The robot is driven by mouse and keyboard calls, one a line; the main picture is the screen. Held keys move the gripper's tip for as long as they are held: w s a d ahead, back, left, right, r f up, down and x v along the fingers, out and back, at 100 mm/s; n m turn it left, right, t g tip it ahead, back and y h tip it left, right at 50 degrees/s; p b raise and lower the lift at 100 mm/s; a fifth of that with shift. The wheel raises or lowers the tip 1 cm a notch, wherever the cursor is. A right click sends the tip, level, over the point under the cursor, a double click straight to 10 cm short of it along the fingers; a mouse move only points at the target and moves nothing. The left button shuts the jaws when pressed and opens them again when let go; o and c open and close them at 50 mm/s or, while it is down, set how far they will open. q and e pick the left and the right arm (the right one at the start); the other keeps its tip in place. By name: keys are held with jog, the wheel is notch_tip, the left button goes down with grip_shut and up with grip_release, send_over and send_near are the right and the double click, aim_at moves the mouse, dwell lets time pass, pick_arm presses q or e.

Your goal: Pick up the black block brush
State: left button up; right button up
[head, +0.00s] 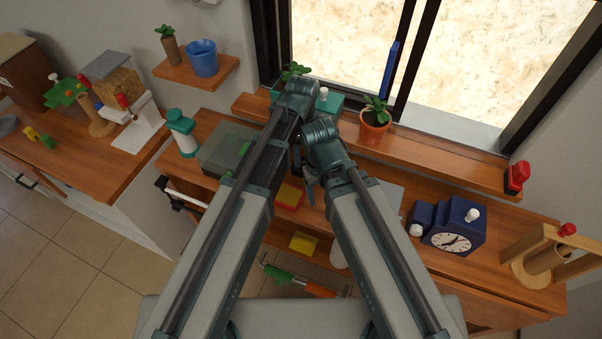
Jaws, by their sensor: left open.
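I cannot make out the black block brush in the head view. My two arms cover the middle of the counter and may hide it. My left gripper (309,183) shows only as a small dark part between the arms, over the middle of the counter. It is open, and I see nothing held in it. My right gripper is hidden behind my arm links.
A potted plant (374,124) stands on the window ledge. The floor at lower left is clear.

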pick_arm(q)
jog(key=shift+f+b, duration=0.3)
jog(key=shift+f, duration=0.55)
pick_arm(e)
jog(key=shift+f, duration=0.8)
pick_arm(q)
jog(key=f+b, duration=0.4)
jog(key=shift+s+a, duration=0.15)
jog(key=shift+s, duration=0.25)
pick_arm(e)
notch_tip(320, 180, down, 4)
jog(key=shift+f, duration=0.1)
pick_arm(q)
jog(key=shift+f+b, duration=0.6)
jog(key=shift+b, duration=0.05)
pick_arm(e)
jog(key=shift+f, duration=0.55)
jog(key=shift+r, duration=0.1)
pick_arm(q)
jog(key=shift+r, duration=0.1)
grip_shut()
